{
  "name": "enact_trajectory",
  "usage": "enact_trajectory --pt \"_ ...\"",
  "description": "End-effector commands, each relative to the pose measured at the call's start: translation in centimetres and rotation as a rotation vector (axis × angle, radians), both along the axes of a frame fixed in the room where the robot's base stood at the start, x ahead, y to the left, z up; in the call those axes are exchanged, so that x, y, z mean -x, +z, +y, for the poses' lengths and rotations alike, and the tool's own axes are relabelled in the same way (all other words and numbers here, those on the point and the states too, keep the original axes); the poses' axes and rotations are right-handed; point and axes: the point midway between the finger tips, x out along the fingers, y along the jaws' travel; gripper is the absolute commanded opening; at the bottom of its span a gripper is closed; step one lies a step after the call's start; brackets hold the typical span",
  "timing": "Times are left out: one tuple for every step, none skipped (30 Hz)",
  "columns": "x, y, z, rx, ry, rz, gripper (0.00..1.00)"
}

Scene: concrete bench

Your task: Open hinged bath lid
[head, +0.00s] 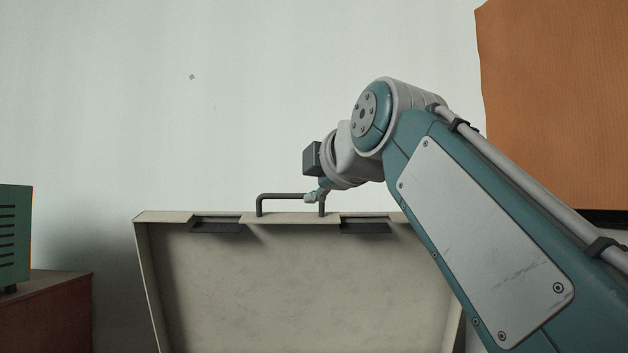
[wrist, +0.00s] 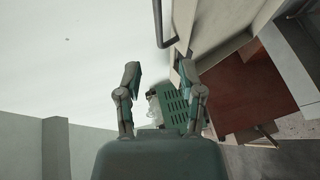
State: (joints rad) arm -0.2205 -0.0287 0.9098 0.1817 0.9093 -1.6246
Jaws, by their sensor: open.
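The bath lid (head: 290,285) is a pale stone-coloured panel with a raised rim. It stands up steeply, its recessed face towards the head camera. A dark bar handle (head: 280,196) sticks up from its top edge, between two dark fittings. My gripper (head: 314,196) is at the handle's right end in the head view, partly hidden by its own wrist; whether it touches cannot be told. In the wrist view my gripper (wrist: 161,72) has its two fingers spread with nothing between them. The handle (wrist: 158,22) shows beyond the fingertips there, by the lid's edge (wrist: 205,22).
A green slatted box (head: 14,238) stands on a red-brown cabinet (head: 45,305) at the left. An orange-brown panel (head: 555,100) hangs at the right. The pale wall (head: 190,120) behind is bare. The space above the lid's left half is clear.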

Motion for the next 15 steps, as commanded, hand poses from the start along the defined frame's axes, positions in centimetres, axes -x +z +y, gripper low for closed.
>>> enact_trajectory --pt "0.1 0.0 -0.1 0.0 0.0 0.001 0.5" --pt "0.2 0.0 -0.1 0.0 0.0 0.001 0.5" --pt "0.2 0.0 -0.1 0.0 0.0 0.001 0.5" --pt "0.2 0.0 -0.1 0.0 0.0 0.001 0.5" --pt "0.2 0.0 -0.1 0.0 0.0 0.001 0.5" --pt "0.2 0.0 -0.1 0.0 0.0 0.001 0.5" --pt "0.2 0.0 -0.1 0.0 0.0 0.001 0.5" --pt "0.2 0.0 -0.1 0.0 0.0 0.001 0.5" --pt "0.2 0.0 -0.1 0.0 0.0 0.001 0.41" --pt "0.2 0.0 -0.1 -0.002 0.001 0.001 0.27" --pt "0.2 0.0 0.0 -0.011 0.001 0.001 0.14" --pt "0.2 0.0 0.2 -0.034 0.0 0.003 0.0" --pt "0.1 -0.1 0.4 -0.064 0.0 0.004 0.0" --pt "0.1 0.0 0.7 -0.106 -0.001 0.005 0.0" --pt "-0.1 -0.1 1.1 -0.178 -0.002 0.01 0.0"
